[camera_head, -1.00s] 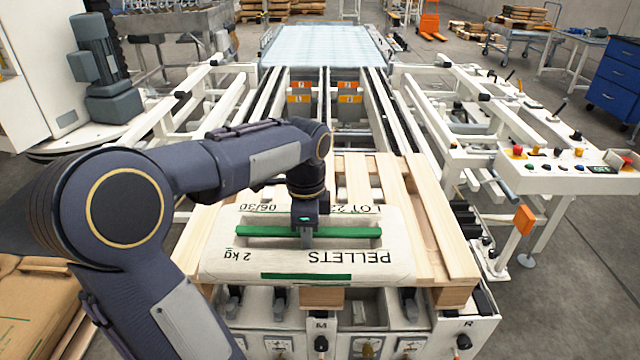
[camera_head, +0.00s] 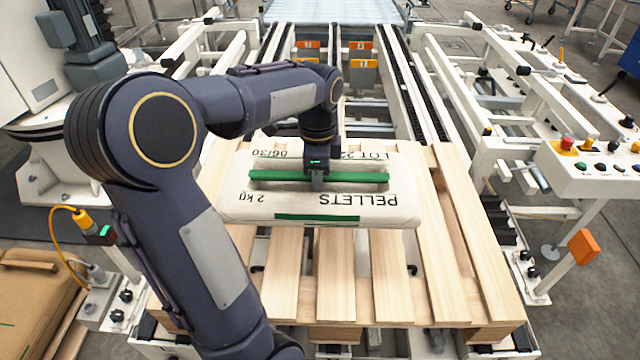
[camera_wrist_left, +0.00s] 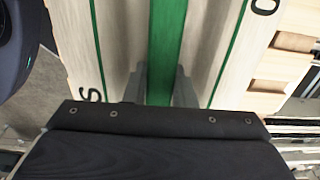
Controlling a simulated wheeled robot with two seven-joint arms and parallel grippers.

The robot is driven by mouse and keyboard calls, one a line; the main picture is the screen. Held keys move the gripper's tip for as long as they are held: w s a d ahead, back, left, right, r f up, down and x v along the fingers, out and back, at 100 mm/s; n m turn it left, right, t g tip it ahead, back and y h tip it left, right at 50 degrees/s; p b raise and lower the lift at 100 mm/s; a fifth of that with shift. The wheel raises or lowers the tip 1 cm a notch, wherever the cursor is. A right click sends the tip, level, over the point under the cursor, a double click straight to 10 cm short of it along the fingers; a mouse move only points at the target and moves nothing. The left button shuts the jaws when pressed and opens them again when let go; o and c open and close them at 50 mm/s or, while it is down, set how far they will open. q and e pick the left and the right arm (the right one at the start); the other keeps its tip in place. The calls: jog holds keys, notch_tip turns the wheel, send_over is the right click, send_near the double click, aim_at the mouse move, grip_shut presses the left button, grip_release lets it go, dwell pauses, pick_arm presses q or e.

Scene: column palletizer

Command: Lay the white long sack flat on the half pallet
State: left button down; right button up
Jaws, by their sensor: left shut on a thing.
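The white long sack (camera_head: 300,205), printed "PELLETS 2 kg" with green bands, lies level over the far part of the wooden half pallet (camera_head: 335,275). I cannot tell whether it touches the slats. My left gripper (camera_head: 317,184) is shut on the sack's green middle strip from above. In the left wrist view, the sack (camera_wrist_left: 120,45) fills the top, and the fingers of my left gripper (camera_wrist_left: 160,85) sit either side of the green strip. The near slats of the pallet are bare. My right gripper is not in view.
A roller conveyor (camera_head: 335,12) runs behind the pallet. A control panel with buttons (camera_head: 605,165) stands at the right, with an orange box (camera_head: 581,247) below it. Brown sacks (camera_head: 40,290) lie at the lower left.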

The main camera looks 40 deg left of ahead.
aim_at(331, 167)
pick_arm(q)
jog(key=w+f, duration=0.1)
jog(key=w, duration=0.1)
jog(key=w+a, duration=0.1)
jog(key=w, duration=0.1)
jog(key=w+a+f, duration=0.1)
jog(key=w, duration=0.1)
jog(key=shift+w+f, duration=0.25)
jog(key=shift+f, duration=0.1)
jog(key=w+f, duration=0.2)
jog(key=w+a+f, duration=0.1)
jog(key=w+f, duration=0.1)
jog(key=f, duration=0.1)
jog(key=shift+w+a+f, duration=0.15)
jog(key=shift+a+f, duration=0.05)
jog(key=shift+w+f+b, duration=0.2)
jog(key=shift+f+b, duration=0.2)
jog(key=shift+f, duration=1.3)
jog(key=shift+f, duration=0.1)
jog(key=c, duration=1.6)
grip_release()
jog(key=shift+s+f, duration=0.1)
jog(key=shift+f, duration=0.15)
jog(key=o, duration=0.4)
jog(key=shift+r, duration=0.1)
